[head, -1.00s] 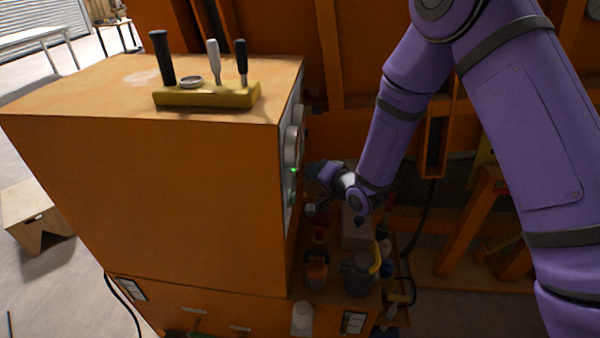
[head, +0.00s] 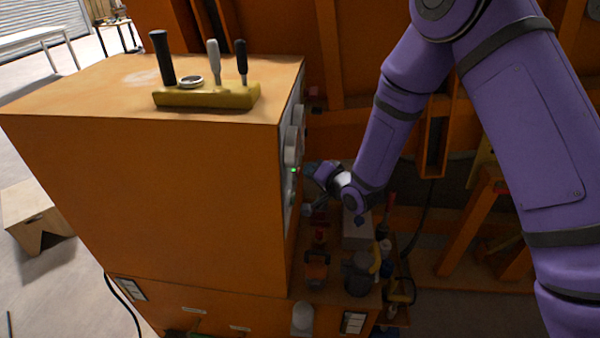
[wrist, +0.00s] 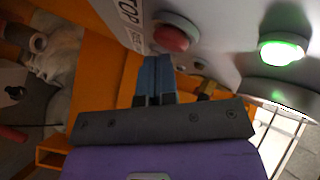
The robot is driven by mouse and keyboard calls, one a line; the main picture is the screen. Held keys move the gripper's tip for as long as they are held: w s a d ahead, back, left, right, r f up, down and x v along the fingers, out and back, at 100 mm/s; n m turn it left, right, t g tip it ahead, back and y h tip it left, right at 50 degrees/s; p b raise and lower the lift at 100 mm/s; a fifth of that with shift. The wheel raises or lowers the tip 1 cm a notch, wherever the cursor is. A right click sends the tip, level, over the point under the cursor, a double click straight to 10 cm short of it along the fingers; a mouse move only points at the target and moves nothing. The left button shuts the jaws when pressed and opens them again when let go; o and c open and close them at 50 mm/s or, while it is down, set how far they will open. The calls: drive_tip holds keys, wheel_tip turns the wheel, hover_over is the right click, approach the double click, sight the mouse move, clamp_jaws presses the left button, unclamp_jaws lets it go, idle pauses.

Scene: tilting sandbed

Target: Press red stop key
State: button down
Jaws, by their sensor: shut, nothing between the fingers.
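The red stop key (wrist: 172,38) is a round, domed button on a grey panel in the wrist view. A white label (wrist: 132,18) with black letters ending in "TOP" lies beside it. My gripper (wrist: 154,60) is shut and empty, its blue fingers side by side. Its tips are just below the red key in the picture; I cannot tell whether they touch it. In the head view my wrist is right of the orange cabinet's (head: 150,190) panel side. The red key is not visible there.
A lit green button (wrist: 282,48) is to the right of the red key on the panel. A yellow block with several levers (head: 207,95) stands on the cabinet. Below my wrist, a shelf holds several items, including a grey jug (head: 358,273).

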drive_tip(key=shift+a, duration=0.4)
idle(0.3)
drive_tip(key=shift+d, duration=0.9)
drive_tip(key=shift+d, duration=0.1)
drive_tip(key=shift+s+d, duration=0.1)
drive_tip(key=shift+d, duration=2.3)
